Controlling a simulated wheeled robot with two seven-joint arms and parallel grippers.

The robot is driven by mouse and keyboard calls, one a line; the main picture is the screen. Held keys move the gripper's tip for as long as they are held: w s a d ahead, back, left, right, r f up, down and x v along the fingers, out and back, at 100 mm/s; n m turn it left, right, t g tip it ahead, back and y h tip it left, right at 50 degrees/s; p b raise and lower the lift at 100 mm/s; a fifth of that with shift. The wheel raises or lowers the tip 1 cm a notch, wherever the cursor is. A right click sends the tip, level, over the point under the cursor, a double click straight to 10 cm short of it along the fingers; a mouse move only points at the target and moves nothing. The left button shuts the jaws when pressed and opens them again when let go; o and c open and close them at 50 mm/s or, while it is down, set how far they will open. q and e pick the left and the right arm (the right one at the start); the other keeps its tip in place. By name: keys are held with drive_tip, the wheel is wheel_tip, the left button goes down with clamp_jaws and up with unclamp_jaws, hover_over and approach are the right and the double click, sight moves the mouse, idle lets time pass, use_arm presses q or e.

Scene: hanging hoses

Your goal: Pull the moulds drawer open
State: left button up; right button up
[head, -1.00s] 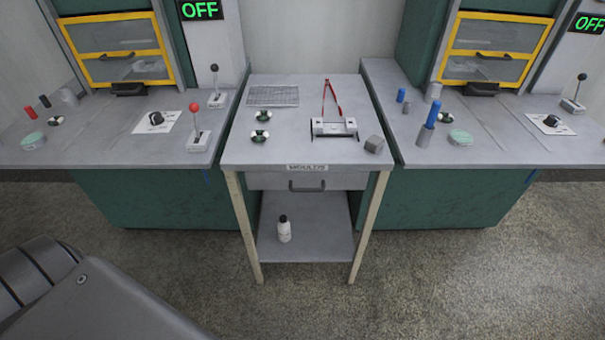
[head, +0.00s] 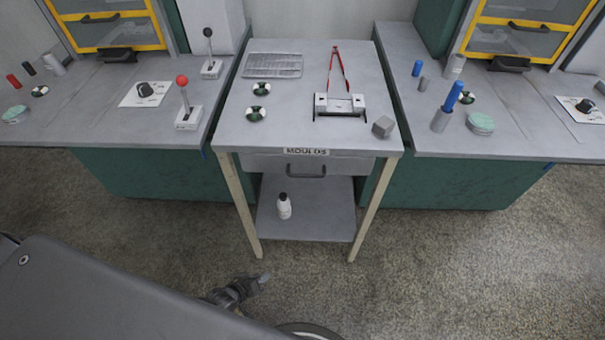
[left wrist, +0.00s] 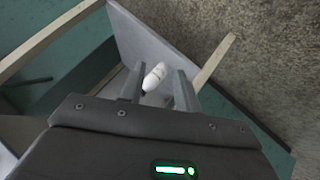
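The moulds drawer (head: 265,163) sits under the top of the small table, below a label reading MOULDS (head: 305,152). It looks shut. Its dark bar handle (head: 306,169) is at the middle of the front. My left gripper (head: 262,280) is low in front of the table, below and left of the handle and apart from it. In the left wrist view the two fingers of my left gripper (left wrist: 158,74) are spread, with nothing held. A white bottle shows beyond them. My right gripper is not in view.
The white bottle (head: 284,206) with a black cap stands on the lower shelf (head: 325,220). Table legs (head: 238,205) flank the drawer. Green-fronted benches (head: 140,180) stand on both sides. The floor in front is clear.

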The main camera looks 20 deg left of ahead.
use_arm(q)
drive_tip(key=w+d+r+n+t+h, duration=0.1)
drive_tip(key=w+r+n+t, duration=0.1)
drive_tip(key=w+r, duration=0.45)
drive_tip(key=w+d+r+n+t+h, duration=0.1)
drive_tip(key=w+r+n+t+h, duration=0.2)
drive_tip(key=r, duration=0.7)
drive_tip(key=t+h, duration=0.3)
approach(303, 176)
drive_tip(key=x, duration=0.5)
drive_tip(key=p+x, duration=0.1)
drive_tip(key=x, duration=0.4)
drive_tip(key=shift+w+f, duration=0.2)
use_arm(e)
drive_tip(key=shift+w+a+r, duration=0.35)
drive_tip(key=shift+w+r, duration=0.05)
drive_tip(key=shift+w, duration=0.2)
use_arm(q)
clamp_jaws()
